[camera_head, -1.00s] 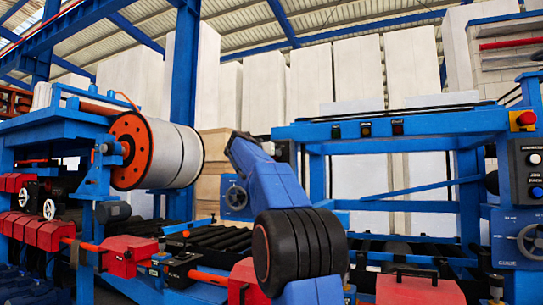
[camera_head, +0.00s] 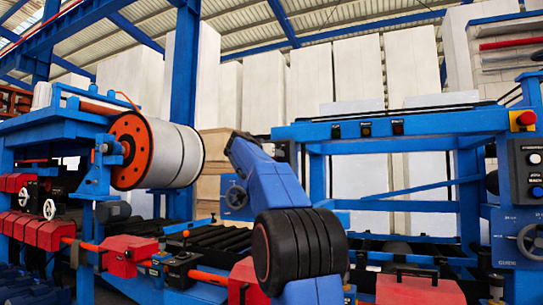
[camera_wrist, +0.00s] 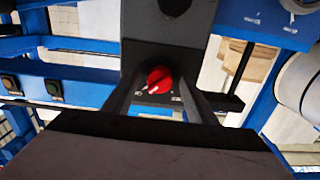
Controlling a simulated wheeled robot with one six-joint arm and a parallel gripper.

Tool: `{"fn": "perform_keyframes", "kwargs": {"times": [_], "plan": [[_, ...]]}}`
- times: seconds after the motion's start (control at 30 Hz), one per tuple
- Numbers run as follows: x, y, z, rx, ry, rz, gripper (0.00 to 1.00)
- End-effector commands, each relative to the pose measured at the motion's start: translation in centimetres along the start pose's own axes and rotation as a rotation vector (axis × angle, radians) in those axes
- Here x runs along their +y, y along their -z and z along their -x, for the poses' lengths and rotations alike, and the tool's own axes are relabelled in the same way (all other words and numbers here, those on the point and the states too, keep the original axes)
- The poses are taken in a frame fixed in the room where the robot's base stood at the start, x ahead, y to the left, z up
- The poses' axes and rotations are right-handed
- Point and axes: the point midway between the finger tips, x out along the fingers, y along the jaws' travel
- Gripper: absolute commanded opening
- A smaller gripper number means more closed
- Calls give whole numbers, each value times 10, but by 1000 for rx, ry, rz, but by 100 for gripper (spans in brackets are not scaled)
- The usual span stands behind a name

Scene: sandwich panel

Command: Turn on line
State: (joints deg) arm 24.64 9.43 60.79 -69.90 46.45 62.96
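A red rotary switch (camera_wrist: 160,79) with a white mark sits on a pale plate in the wrist view. My gripper (camera_wrist: 156,92) has its two dark fingers apart, one on each side of the switch. Gaps seem to show between the fingers and the red knob, and I cannot tell whether either finger touches it. In the head view my blue arm reaches towards the left end of the blue machine frame (camera_head: 430,122). My gripper and the red switch are hidden there.
Small buttons (camera_head: 366,129) sit along the frame's beam; buttons also show in the wrist view (camera_wrist: 53,90). A control box (camera_head: 528,170) with a red emergency stop (camera_head: 525,118) stands at the right. A large coil (camera_head: 170,153) hangs left of my arm. Rollers (camera_head: 222,238) lie below.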

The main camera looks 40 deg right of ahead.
Motion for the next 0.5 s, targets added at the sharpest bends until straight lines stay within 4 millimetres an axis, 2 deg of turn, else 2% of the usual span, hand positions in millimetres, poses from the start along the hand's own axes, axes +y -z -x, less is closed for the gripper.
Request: {"fn": "perform_keyframes", "kwargs": {"times": [0.27, 0.5], "plan": [[0, 1, 10, 1, 1, 0, 52], [0, 1, 52, 1, 3, 0, 52]]}}
